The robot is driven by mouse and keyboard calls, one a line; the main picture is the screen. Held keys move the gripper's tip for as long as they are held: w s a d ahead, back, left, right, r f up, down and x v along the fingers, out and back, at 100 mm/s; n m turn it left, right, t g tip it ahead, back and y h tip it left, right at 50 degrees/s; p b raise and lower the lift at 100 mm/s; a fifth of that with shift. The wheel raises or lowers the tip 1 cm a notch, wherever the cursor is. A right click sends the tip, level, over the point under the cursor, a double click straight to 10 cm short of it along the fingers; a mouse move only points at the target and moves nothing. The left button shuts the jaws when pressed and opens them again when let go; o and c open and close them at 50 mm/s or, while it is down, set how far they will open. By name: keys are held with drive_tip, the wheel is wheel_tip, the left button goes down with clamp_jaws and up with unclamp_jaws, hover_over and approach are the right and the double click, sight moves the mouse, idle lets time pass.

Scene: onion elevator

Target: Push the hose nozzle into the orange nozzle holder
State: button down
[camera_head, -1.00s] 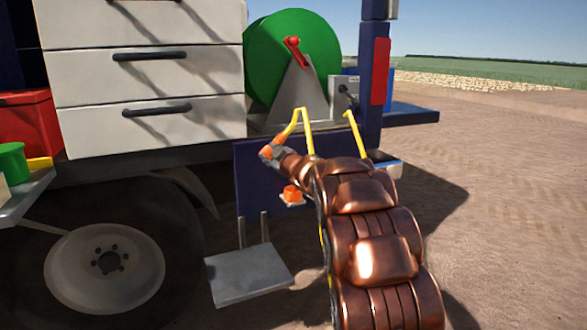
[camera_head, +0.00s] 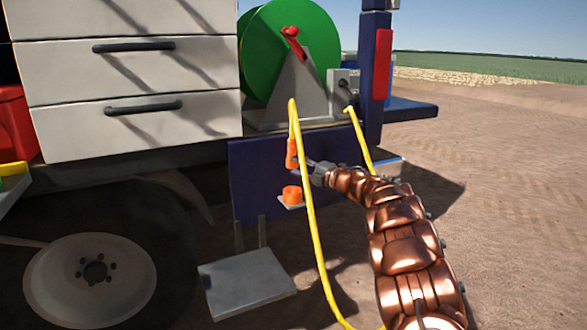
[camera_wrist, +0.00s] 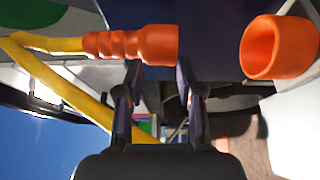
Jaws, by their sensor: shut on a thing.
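The orange hose nozzle (camera_head: 291,153) is upright on the end of the yellow hose in the head view. The orange nozzle holder (camera_head: 292,194) is a short open cup on a small pale plate, just below the nozzle with a gap between. My gripper (camera_head: 309,164) reaches in from the right and is shut on the nozzle. In the wrist view the nozzle (camera_wrist: 130,44) lies sideways at my fingertips (camera_wrist: 160,72). Its wide end faces the open mouth of the holder (camera_wrist: 278,47), apart from it and roughly in line.
The yellow hose (camera_head: 312,225) loops over and hangs down in front of my arm. A dark blue panel (camera_head: 255,165) stands behind the holder, with the green reel (camera_head: 268,50) above. A grey step (camera_head: 247,283) sits below. Open dirt lies to the right.

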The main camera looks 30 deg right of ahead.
sight(299, 194)
drive_tip(key=shift+d+f, duration=0.15)
drive_tip(key=shift+f, duration=0.15)
drive_tip(key=shift+a+f+b, duration=0.15)
drive_tip(key=shift+f+b, duration=1.1)
drive_tip(key=shift+f, duration=0.7)
drive_tip(key=shift+a+f+b, duration=0.1)
drive_tip(key=shift+f+b, duration=1.1)
drive_tip(key=shift+f, duration=0.7)
drive_tip(key=shift+s+f+b, duration=0.15)
drive_tip(key=shift+f+b, duration=0.15)
drive_tip(key=shift+f, duration=0.35)
drive_tip(key=c, duration=1.2)
unclamp_jaws()
drive_tip(key=o, duration=0.5)
drive_tip(key=shift+d+f, duration=0.1)
drive_tip(key=shift+f, duration=0.15)
drive_tip(key=shift+r, duration=0.6)
